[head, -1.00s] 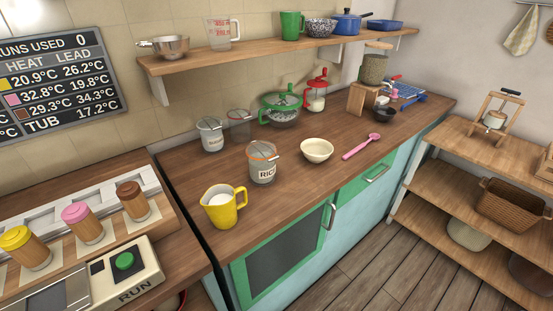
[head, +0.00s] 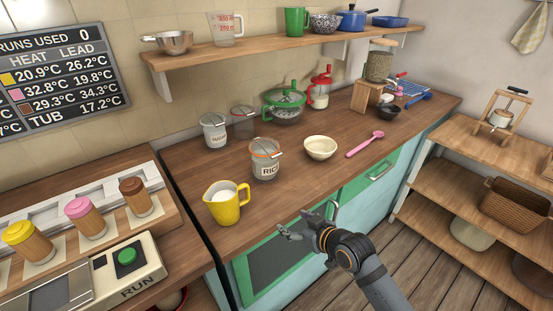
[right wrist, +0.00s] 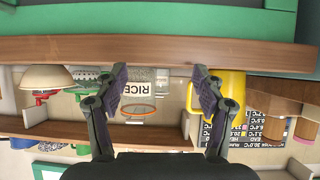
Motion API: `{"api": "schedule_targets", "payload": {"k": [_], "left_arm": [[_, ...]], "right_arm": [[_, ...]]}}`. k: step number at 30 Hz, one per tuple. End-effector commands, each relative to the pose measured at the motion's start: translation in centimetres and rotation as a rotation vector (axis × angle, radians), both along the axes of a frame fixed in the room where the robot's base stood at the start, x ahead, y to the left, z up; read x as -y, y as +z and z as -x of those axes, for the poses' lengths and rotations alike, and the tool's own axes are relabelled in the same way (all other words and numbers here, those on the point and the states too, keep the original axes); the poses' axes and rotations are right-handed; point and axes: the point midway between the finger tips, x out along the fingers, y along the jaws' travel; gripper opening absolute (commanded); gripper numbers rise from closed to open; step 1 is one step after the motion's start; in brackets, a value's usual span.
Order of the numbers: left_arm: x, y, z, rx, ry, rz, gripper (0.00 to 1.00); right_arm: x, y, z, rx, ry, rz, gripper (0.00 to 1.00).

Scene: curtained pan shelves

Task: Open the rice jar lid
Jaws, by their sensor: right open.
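The rice jar (head: 265,165) stands on the wooden counter in the head view. It is clear, labelled RICE, with an orange ring and a clear lid (head: 265,147) held by a wire clasp. The lid looks shut. The jar also shows upside down in the right wrist view (right wrist: 137,97), between the fingers. My right gripper (head: 285,231) is open and empty, in front of the counter edge, apart from the jar and to its lower right. It shows in the right wrist view too (right wrist: 160,75). My left gripper is not in view.
A yellow jug (head: 224,204) stands to the left of the jar and a cream bowl (head: 320,148) to its right. The sugar jar (head: 214,130) and another clear jar (head: 242,122) stand behind. Bare counter lies in front of the jar.

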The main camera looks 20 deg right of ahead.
Motion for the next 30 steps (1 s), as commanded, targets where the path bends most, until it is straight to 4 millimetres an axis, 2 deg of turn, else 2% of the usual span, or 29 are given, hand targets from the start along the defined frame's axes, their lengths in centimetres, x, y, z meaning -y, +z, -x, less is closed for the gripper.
{"api": "schedule_targets", "payload": {"k": [1, 6, 10, 12, 17, 21, 30], "left_arm": [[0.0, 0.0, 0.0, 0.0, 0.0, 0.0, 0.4], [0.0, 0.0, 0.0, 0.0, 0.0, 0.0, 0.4], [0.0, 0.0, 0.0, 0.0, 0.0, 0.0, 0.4], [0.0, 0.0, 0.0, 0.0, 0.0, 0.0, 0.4], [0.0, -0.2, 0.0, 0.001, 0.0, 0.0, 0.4], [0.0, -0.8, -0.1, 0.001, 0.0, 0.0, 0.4], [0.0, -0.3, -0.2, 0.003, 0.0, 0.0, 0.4]], "right_arm": [[0.2, 1.7, -1.6, 0.078, 0.01, -0.022, 0.7], [1.6, 7.7, -6.0, 0.336, 0.011, -0.115, 0.7], [2.9, 10.6, -7.5, 0.455, -0.007, -0.158, 0.7], [3.1, 11.2, -7.7, 0.477, -0.011, -0.168, 0.7], [3.1, 11.2, -8.3, 0.481, -0.016, -0.171, 0.7], [2.2, 11.3, -10.6, 0.483, -0.014, -0.177, 0.7], [0.6, 11.3, -16.3, 0.478, -0.015, -0.171, 0.7]]}}
